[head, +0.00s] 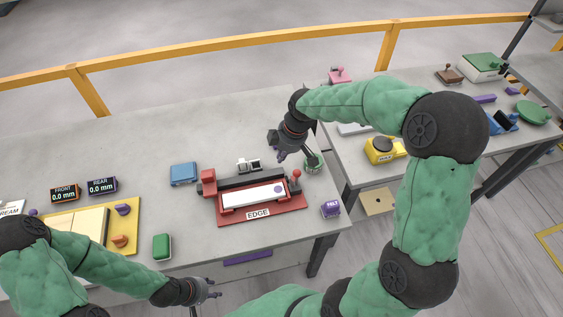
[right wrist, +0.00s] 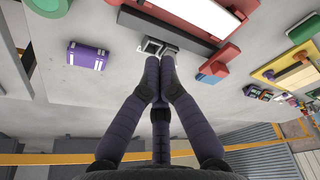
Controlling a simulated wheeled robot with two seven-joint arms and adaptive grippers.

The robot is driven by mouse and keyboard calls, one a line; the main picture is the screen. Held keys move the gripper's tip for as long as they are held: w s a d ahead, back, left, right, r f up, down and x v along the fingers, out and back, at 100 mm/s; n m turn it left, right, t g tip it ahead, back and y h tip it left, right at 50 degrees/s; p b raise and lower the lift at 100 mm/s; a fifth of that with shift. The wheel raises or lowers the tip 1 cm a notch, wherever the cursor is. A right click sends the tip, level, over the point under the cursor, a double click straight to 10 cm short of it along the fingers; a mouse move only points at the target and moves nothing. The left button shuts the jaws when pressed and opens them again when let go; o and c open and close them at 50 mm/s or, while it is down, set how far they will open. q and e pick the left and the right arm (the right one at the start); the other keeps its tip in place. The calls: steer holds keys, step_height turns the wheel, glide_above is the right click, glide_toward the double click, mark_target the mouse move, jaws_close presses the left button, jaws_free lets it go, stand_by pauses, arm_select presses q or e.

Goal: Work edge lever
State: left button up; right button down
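The edge fixture (head: 290,207), with a red base, an "EDGE" label and a long white strip, lies on the stone slab in the head view. A lever with a red knob (head: 296,174) stands at its right end. A red block (head: 208,176) is at its left end. In the right wrist view part of the red base (right wrist: 193,17) shows at the top. My right gripper (head: 281,157) is behind the lever, apart from it. Its fingertips (right wrist: 160,62) meet, with nothing visible between them. My left gripper (head: 213,289) is at the slab's front edge, its finger gap unclear.
A small white-and-black device (head: 249,165) stands behind the fixture, a blue box (head: 184,173) to its left. A green block (head: 162,247) lies front left. The back left of the slab is clear.

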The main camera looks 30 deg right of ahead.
mark_target(287, 177)
arm_select(q)
steer(key=shift+w, duration=0.2)
arm_select(e)
steer(key=shift+w+d+r, duration=0.2)
steer(key=shift+d+r, duration=0.05)
steer(key=shift+r, duration=0.4)
steer(key=b+x, duration=0.1)
steer(key=x, duration=0.9)
steer(key=shift+d+f+b, duration=0.1)
steer(key=shift+b, duration=0.25)
arm_select(q)
steer(key=shift+f, duration=0.9)
arm_select(e)
steer(key=s+d, duration=0.2)
steer(key=d, duration=0.1)
steer(key=shift+s+r, duration=0.25)
